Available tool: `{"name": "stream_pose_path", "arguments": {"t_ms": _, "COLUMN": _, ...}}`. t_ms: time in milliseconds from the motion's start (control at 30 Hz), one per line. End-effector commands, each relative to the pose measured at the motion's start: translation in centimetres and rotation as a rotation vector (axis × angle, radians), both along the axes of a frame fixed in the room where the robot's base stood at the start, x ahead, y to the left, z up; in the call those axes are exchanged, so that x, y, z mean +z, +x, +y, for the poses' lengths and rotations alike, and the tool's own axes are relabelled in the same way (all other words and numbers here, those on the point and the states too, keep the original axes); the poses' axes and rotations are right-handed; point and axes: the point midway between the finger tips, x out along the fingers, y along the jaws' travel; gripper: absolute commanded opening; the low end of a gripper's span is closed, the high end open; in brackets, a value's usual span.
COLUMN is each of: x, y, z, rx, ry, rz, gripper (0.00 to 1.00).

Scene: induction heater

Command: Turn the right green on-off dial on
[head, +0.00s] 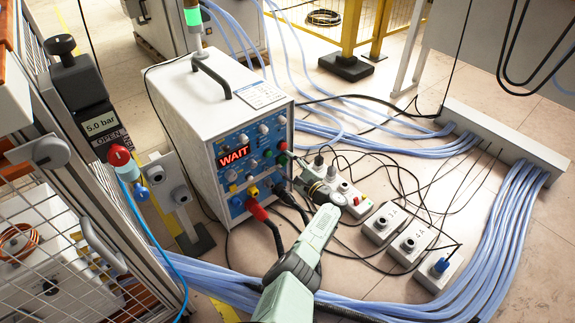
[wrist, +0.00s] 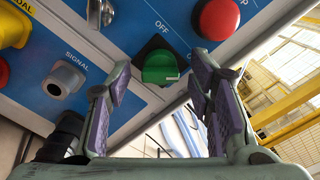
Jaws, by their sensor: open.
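The green dial (wrist: 160,68) sits on a black square base on the blue panel in the wrist view, with the word OFF printed above it and a pale mark on its lower right edge. In the head view the green dial (head: 283,159) is small at the right edge of the heater's front panel. My gripper (wrist: 160,75) is open, with one purple-padded finger on each side of the dial in the picture. I cannot tell whether either finger touches it. In the head view my arm reaches up from the bottom toward the panel's right side.
A red button (wrist: 217,20) is just above right of the dial. A silver signal socket (wrist: 65,80) and yellow connector (wrist: 12,27) are at left. The white heater (head: 195,115) shows WAIT on its display (head: 234,156). Cables and socket boxes (head: 384,222) cover the floor at right.

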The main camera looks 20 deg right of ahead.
Motion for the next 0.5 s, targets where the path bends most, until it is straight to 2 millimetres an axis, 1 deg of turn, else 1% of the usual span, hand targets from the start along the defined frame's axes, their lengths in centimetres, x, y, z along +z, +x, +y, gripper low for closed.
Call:
{"name": "stream_pose_path", "arguments": {"t_ms": 67, "x": 0.0, "y": -0.1, "z": -0.1, "rx": 0.0, "ry": -0.001, "rz": 0.0, "gripper": 0.48}}
{"name": "stream_pose_path", "arguments": {"t_ms": 167, "x": -0.1, "y": -0.8, "z": -0.3, "rx": -0.003, "ry": -0.001, "rz": 0.001, "gripper": 0.48}}
{"name": "stream_pose_path", "arguments": {"t_ms": 500, "x": -0.1, "y": -5.8, "z": -2.1, "rx": -0.001, "ry": -0.001, "rz": 0.0, "gripper": 0.48}}
